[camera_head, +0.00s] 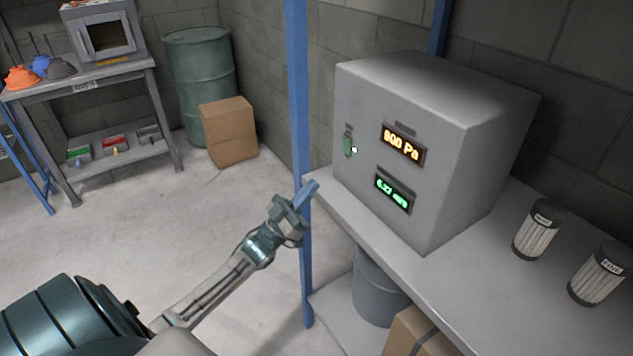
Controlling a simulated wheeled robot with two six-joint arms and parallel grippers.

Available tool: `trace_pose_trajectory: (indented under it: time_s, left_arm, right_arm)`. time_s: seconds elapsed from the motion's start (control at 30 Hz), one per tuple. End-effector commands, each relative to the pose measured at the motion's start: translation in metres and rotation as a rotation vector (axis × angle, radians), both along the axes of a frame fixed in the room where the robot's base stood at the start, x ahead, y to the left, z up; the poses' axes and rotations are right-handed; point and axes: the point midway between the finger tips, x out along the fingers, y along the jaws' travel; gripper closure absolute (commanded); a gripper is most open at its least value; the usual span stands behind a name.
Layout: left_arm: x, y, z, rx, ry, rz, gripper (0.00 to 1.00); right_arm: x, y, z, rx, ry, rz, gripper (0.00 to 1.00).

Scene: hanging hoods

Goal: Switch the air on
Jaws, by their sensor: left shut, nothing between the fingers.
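A grey box unit (450,110) stands on the grey bench at the right. Its front face carries an orange display (403,146) reading about 800 or 900 Pa, and a green display (393,193) below it whose digits are hard to read. A small green switch (348,143) with a bright spot beside it sits on the left part of that face. My left gripper (309,190) is shut and empty, to the left of and below the switch, apart from the unit and close to the blue post. My right gripper is not in view.
A blue post (298,90) rises at the bench's left corner. Two ribbed filter canisters (540,230) (597,274) stand on the bench (480,265). A bucket (375,290) is below. A cardboard box (228,132), green drum (200,75) and side table (110,75) stand at the back left.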

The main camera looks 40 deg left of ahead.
Motion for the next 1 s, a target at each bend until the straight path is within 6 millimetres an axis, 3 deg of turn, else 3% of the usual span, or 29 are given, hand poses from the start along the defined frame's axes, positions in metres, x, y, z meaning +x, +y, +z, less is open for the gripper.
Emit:
trace_pose_trajectory:
  time_s: [0.1,0.33,1.0]
  left_arm:
    - [-0.01,0.004,-0.016,-0.001,0.002,0.0,1.0]
    - [-0.02,0.008,-0.028,0.0,0.001,0.0,1.0]
    - [-0.021,0.009,-0.031,0.0,0.006,0.003,1.0]
  right_arm:
    - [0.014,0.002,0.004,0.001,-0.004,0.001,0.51]
    - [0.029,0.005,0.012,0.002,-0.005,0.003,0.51]
    - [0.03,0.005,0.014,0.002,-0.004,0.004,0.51]
